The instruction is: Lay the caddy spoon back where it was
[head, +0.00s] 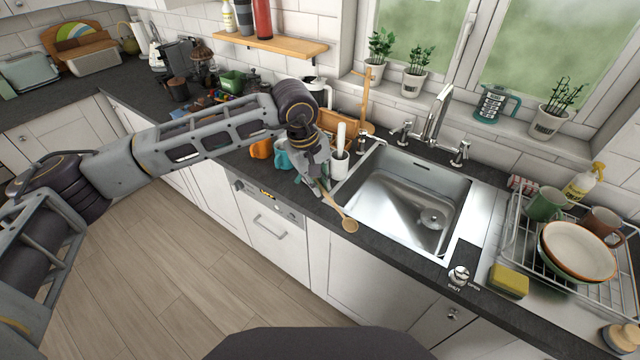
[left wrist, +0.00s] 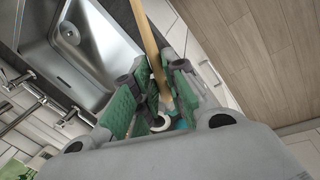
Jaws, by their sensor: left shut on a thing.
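In the left wrist view the pale wooden handle (left wrist: 146,38) runs from the top edge down between the green-padded fingers of the left gripper (left wrist: 155,92). Whether the spoon touches the worktop, I cannot tell. My right gripper is not in view.
A white utensil pot (head: 339,166) stands close beside the left gripper, with teal (head: 282,158) and orange (head: 261,148) items to its left. The steel sink (head: 400,200) lies to the right. A dish rack (head: 590,285) and yellow sponge (head: 509,281) are farther right.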

